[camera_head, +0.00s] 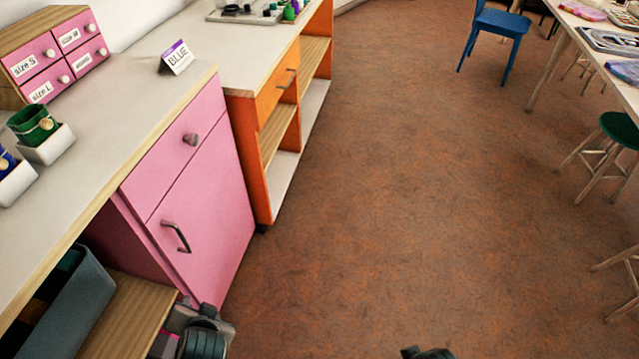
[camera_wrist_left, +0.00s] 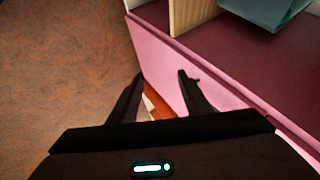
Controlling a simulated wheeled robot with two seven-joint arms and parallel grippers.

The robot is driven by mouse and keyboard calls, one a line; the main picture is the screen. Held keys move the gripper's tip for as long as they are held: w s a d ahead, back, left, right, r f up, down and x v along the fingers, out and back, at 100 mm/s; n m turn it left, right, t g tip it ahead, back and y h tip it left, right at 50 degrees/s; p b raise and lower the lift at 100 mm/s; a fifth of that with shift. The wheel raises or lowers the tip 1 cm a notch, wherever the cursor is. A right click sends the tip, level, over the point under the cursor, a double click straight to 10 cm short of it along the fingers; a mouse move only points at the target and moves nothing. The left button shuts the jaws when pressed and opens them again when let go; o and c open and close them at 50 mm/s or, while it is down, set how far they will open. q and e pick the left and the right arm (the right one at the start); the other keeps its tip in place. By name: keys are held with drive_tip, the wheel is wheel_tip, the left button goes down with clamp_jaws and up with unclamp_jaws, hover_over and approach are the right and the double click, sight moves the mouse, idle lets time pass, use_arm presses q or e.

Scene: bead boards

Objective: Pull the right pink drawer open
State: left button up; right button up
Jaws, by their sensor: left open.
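The pink drawer (camera_head: 173,150) forms the top of the pink cabinet front and is closed, with a grey round knob (camera_head: 191,139). Below it is a closed pink door with a dark bar handle (camera_head: 178,237). My left gripper (camera_head: 202,315) is low by the bottom of the pink front, its fingers barely readable from the head. In the left wrist view, its two dark fingers (camera_wrist_left: 160,78) are apart with nothing between them, beside a pink panel (camera_wrist_left: 170,60). They are well below the knob. My right gripper is not clearly visible.
An orange shelf unit (camera_head: 265,120) adjoins the cabinet. A grey bin (camera_head: 75,300) sits on the lower left shelf.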

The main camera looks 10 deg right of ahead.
sight(195, 143)
use_arm(q)
drive_tip(key=w+d+r+m+t+y, duration=0.2)
drive_tip(key=w+d+r+m+t, duration=0.1)
drive_tip(key=w+r, duration=0.6)
drive_tip(key=w+d+r+m+t+y, duration=0.2)
drive_tip(key=w+d+r+m+t, duration=0.2)
drive_tip(key=w+r, duration=0.5)
wheel_tip(195, 143, up, 2)
drive_tip(key=shift+w+d+m+t, duration=0.25)
drive_tip(key=shift+d+t, duration=0.2)
drive_tip(key=shift+t, duration=0.45)
use_arm(e)
wheel_tip(195, 143, down, 12)
drive_tip(key=s, duration=0.1)
drive_tip(key=shift+a, duration=0.15)
drive_tip(key=shift+s+r, duration=0.1)
use_arm(q)
drive_tip(key=p+x, duration=0.1)
drive_tip(key=x, duration=1.6)
drive_tip(key=shift+w+a+f, duration=0.1)
drive_tip(key=shift+a, duration=0.05)
use_arm(e)
drive_tip(key=f, duration=0.3)
drive_tip(key=shift+s+d+f+g, duration=0.2)
drive_tip(key=shift+s+g, duration=0.1)
